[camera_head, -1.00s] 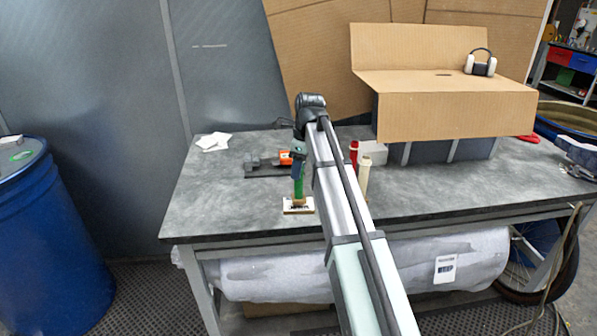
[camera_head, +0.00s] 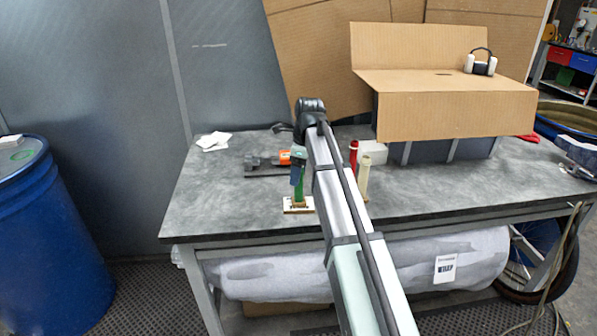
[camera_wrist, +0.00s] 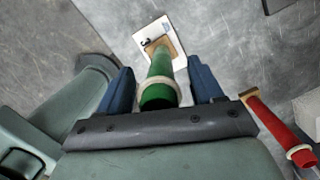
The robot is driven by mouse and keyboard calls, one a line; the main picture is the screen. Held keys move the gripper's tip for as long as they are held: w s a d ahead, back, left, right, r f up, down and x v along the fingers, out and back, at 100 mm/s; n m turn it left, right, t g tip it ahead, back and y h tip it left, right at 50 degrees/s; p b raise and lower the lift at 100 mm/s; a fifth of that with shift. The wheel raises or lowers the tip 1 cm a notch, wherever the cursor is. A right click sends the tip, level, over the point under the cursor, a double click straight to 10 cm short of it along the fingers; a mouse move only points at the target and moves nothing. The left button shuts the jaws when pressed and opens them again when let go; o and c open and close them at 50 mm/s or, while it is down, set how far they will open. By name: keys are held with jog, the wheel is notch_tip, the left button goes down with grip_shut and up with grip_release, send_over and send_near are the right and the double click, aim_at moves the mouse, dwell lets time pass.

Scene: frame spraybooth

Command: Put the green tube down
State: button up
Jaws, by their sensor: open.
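The green tube (camera_head: 299,190) stands upright on a small white card with a wooden base (camera_head: 298,208) near the front of the grey table. In the wrist view the green tube (camera_wrist: 158,92) stands between the two blue fingers of my gripper (camera_wrist: 160,88), with a gap on each side. My gripper (camera_head: 298,163) is open around the upper part of the tube. The white card (camera_wrist: 158,38) shows under the tube's foot in the wrist view. In the head view my arm hides part of the area to the tube's right.
A red tube (camera_head: 353,153) and a cream tube (camera_head: 363,177) stand right of my arm; the red tube (camera_wrist: 285,132) also shows in the wrist view. A black and orange tool (camera_head: 270,163) lies behind the green tube. A large cardboard box (camera_head: 455,113) fills the back right.

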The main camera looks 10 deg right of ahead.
jog(key=shift+r, duration=0.1)
jog(key=r, duration=0.4)
jog(key=d+r, duration=0.1)
jog(key=r, duration=0.7)
jog(key=shift+s+d, duration=0.3)
jog(key=shift+d, duration=0.05)
